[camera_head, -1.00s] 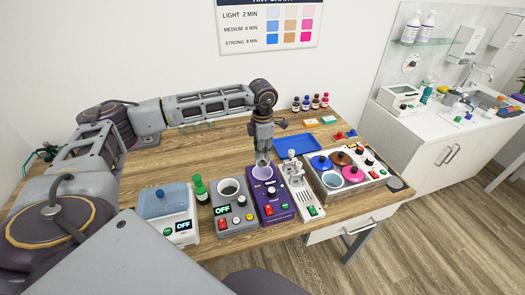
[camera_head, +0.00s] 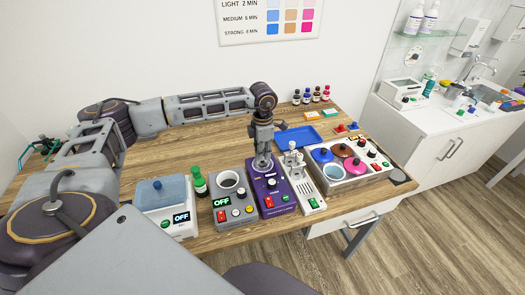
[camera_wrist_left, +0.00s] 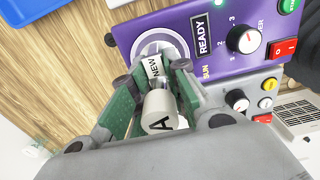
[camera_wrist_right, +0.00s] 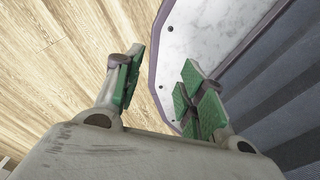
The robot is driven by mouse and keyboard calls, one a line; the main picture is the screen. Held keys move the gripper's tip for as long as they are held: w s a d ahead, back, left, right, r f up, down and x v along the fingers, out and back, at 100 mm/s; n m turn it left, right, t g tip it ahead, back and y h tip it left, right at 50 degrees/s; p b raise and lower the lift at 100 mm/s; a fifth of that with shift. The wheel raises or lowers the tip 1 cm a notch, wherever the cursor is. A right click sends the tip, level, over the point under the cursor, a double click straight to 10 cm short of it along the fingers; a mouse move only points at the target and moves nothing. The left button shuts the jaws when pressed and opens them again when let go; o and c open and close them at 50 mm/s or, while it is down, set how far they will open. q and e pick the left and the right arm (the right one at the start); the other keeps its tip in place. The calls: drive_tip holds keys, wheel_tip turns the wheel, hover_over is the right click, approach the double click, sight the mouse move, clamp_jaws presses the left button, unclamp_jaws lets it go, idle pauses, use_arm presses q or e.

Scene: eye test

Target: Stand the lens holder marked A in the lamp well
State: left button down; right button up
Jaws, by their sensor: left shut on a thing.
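My left gripper (camera_head: 262,164) is over the purple lamp unit (camera_head: 273,197). In the left wrist view, the fingers of that gripper (camera_wrist_left: 155,85) are shut on the white lens holder marked A (camera_wrist_left: 158,112). A part lettered NEW (camera_wrist_left: 155,68) shows between the fingers. The holder's far end lies within the pale ring of the lamp well (camera_wrist_left: 137,44); how deep it sits is hidden. The unit's display reads READY (camera_wrist_left: 202,48). In the head view the gripper covers the holder and the well. My right gripper (camera_wrist_right: 165,85) is open and empty, above a wood floor.
A grey unit with a round cup (camera_head: 229,180) stands left of the lamp unit, and a white stand (camera_head: 305,190) stands close on its right. A lidded bath (camera_head: 163,198), a green-capped bottle (camera_head: 199,180), a blue tray (camera_head: 298,137) and a pot unit (camera_head: 352,175) are around.

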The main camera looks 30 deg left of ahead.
sight(263, 162)
use_arm(q)
drive_tip(key=shift+f+b, duration=1.35)
drive_tip(key=shift+f, duration=1.15)
drive_tip(key=shift+f+b, duration=0.15)
drive_tip(key=shift+b, duration=0.2)
use_arm(e)
drive_tip(key=f, duration=0.1)
drive_tip(key=d+f, duration=0.2)
drive_tip(key=shift+w+d+f, duration=0.1)
drive_tip(key=shift+w+f, duration=0.2)
drive_tip(key=shift+f, duration=0.05)
drive_tip(key=shift+a, duration=0.35)
use_arm(q)
drive_tip(key=shift+f, duration=0.3)
use_arm(e)
drive_tip(key=shift+f, duration=0.25)
use_arm(q)
drive_tip(key=c, duration=1.3)
unclamp_jaws()
use_arm(e)
drive_tip(key=shift+s, duration=0.1)
use_arm(q)
drive_tip(key=shift+c, duration=0.6)
use_arm(e)
drive_tip(key=shift+d, duration=0.1)
